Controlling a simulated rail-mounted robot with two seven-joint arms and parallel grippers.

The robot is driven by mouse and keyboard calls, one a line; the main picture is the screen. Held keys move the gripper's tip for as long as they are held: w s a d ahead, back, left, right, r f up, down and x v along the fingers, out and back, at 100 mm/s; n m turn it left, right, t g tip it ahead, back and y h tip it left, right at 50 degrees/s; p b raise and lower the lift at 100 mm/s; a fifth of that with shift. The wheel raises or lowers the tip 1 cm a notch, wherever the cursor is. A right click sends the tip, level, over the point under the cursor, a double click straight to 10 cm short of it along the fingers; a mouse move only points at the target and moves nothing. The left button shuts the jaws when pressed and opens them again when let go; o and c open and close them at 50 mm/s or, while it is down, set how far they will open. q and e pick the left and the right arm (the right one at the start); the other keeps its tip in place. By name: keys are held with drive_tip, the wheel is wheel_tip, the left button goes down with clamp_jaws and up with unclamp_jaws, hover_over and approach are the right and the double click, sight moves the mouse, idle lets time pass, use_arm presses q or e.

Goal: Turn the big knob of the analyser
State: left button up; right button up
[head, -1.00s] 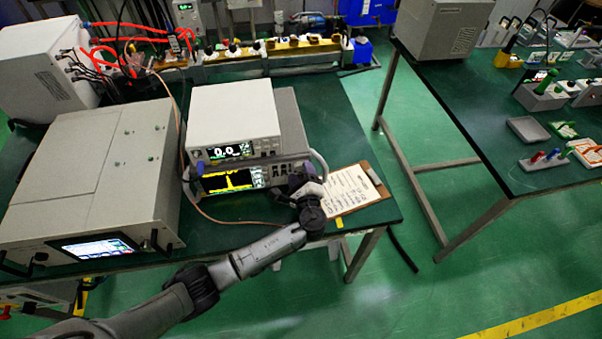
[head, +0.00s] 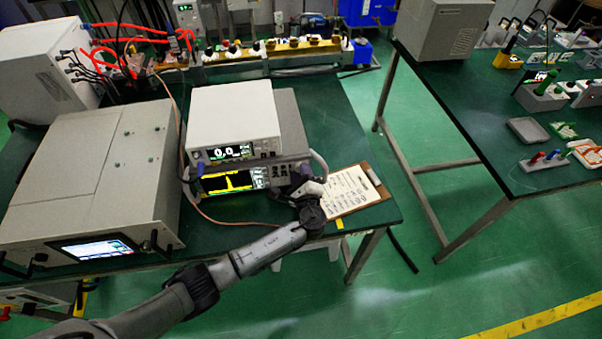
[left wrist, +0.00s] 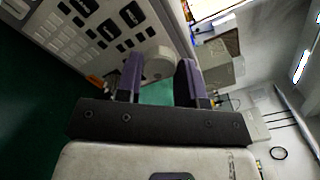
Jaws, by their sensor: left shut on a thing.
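The analyser (head: 230,182) is the lower instrument of a stack on the green table, with a yellow trace on its screen. Its key panel (left wrist: 72,28) shows tilted in the left wrist view. The big knob (left wrist: 158,66) is a pale round knob on that panel, between the two purple fingers of my left gripper (left wrist: 160,82). The left gripper is shut on the knob. In the head view my left gripper (head: 296,183) is at the analyser's right front, and the knob is hidden there. My right gripper is not in view.
A white meter (head: 232,115) sits on top of the analyser. A clipboard (head: 352,190) lies to the right of my gripper. A large grey cabinet (head: 90,180) stands to the left, and a thin cable (head: 205,213) runs on the table in front of the analyser.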

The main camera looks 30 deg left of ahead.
use_arm(q)
drive_tip(key=m+p, duration=0.2)
drive_tip(key=p, duration=0.1)
drive_tip(key=shift+r, duration=0.3)
drive_tip(key=shift+f+m+p, duration=0.25)
drive_tip(key=shift+m+p, duration=0.45)
drive_tip(key=shift+m, duration=0.2)
drive_tip(key=o, duration=0.9)
drive_tip(key=shift+d, duration=0.1)
drive_tip(key=shift+p+v, duration=0.5)
drive_tip(key=shift+v, duration=6.35)
